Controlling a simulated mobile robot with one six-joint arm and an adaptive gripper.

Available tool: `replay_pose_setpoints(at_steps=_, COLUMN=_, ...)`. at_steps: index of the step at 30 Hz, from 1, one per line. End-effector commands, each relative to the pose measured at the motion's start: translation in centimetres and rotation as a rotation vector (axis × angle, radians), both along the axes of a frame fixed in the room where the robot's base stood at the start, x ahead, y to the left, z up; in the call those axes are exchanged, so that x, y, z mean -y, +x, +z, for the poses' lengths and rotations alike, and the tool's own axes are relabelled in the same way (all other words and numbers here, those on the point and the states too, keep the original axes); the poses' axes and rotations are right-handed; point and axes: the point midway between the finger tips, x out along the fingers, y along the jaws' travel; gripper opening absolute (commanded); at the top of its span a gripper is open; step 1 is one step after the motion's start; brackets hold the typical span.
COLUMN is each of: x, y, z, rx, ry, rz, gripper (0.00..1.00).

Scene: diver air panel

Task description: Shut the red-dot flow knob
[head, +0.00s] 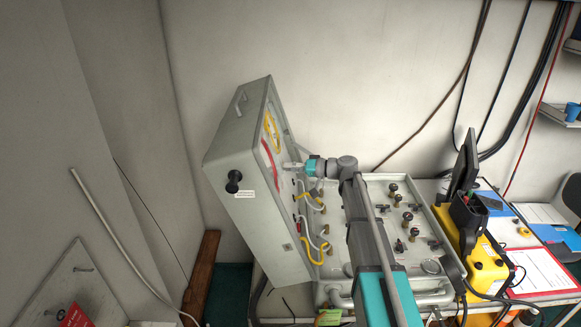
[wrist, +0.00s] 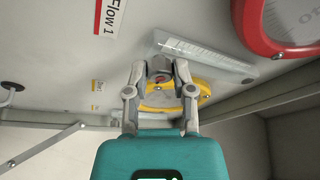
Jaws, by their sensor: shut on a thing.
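In the wrist view, a small grey knob (wrist: 160,67) with a red mark on it sits on the panel face (wrist: 45,50). My gripper (wrist: 159,72) has one finger on each side of this knob and is shut on it. In the head view, my gripper (head: 291,167) reaches from the right to the inner face of the grey upright panel case (head: 240,150). The knob is too small to make out there. A label reading "Flow 1" with a red stripe (wrist: 109,14) is left of the knob in the wrist view.
A yellow ring (wrist: 205,92) lies behind my fingers, and a red round gauge rim (wrist: 252,40) is at upper right. A clear strip (wrist: 215,58) lies between them.

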Motion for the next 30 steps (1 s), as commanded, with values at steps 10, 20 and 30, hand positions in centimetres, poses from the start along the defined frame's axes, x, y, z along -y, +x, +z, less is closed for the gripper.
replay_pose_setpoints(at_steps=10, x=0.1, y=0.18, z=0.13, rx=-0.034, ry=0.006, rz=-0.015, gripper=0.0)
replay_pose_setpoints(at_steps=20, x=0.13, y=0.14, z=0.09, rx=-0.033, ry=0.004, rz=-0.014, gripper=0.56)
replay_pose_setpoints(at_steps=30, x=-0.01, y=0.04, z=0.03, rx=-0.032, ry=0.002, rz=-0.011, gripper=0.66)
